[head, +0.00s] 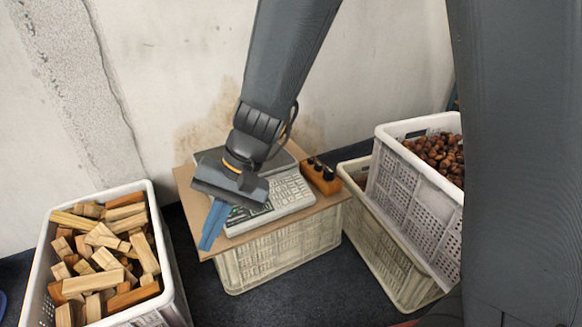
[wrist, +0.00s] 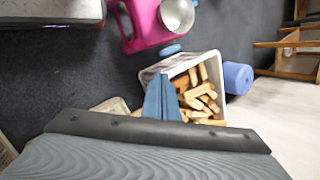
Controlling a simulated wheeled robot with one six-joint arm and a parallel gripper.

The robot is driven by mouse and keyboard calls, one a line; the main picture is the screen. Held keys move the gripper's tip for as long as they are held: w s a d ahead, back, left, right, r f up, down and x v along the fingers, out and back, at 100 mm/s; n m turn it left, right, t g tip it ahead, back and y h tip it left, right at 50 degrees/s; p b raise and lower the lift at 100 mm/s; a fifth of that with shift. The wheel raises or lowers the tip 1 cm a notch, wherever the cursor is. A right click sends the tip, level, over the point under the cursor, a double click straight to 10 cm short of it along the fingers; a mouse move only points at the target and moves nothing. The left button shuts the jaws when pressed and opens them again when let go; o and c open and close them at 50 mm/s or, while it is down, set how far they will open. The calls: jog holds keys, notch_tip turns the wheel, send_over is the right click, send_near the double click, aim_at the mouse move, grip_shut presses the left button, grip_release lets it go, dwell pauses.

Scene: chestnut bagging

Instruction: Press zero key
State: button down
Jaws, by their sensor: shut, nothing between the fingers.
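The grey-white scale (head: 288,196) with a keypad lies on a board (head: 190,190) that rests on an upturned-looking pale crate (head: 280,255). Its keys show at the right of its front, too small to tell the zero key apart. My arm and wrist hide part of the scale. My gripper (head: 208,242) has blue fingers, shut with nothing between them. They point down in front of the scale's left end, over the board's left front part; I cannot tell whether they touch anything. In the wrist view the shut blue fingers (wrist: 161,98) show, but the scale does not.
A white crate of wooden blocks (head: 45,245) stands at the left. A white crate of chestnuts (head: 415,195) stands at the right on another pale crate (head: 385,265). An orange-brown block with black knobs (head: 321,176) sits on the board. A wall (head: 180,60) rises behind.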

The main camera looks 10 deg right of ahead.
jog(key=w+m+t+y+p, duration=0.1)
jog(key=w+m+t+y, duration=0.3)
jog(key=w, duration=0.6)
jog(key=m+t+h+p, duration=0.35)
jog(key=m+t, duration=0.65)
jog(key=m, duration=0.5)
send_over(296, 177)
jog(key=s+d, duration=0.2)
jog(key=s, duration=0.3)
notch_tip(296, 177, down, 9)
jog(key=shift+w+d+f+h, duration=0.1)
jog(key=shift+d+f+h, duration=0.05)
jog(key=shift+f+h, duration=0.1)
jog(key=shift+f, duration=0.1)
jog(key=w+f+b, duration=0.1)
jog(key=f+b, duration=0.3)
jog(key=f, duration=0.1)
jog(key=w+a+f+b, duration=0.1)
jog(key=f+b, duration=0.1)
jog(key=f, duration=0.1)
jog(key=shift+w, duration=0.3)
jog(key=shift+f, duration=0.1)
jog(key=shift+w+f+b, duration=0.15)
jog(key=shift+f+b, duration=0.15)
jog(key=shift+b, duration=0.15)
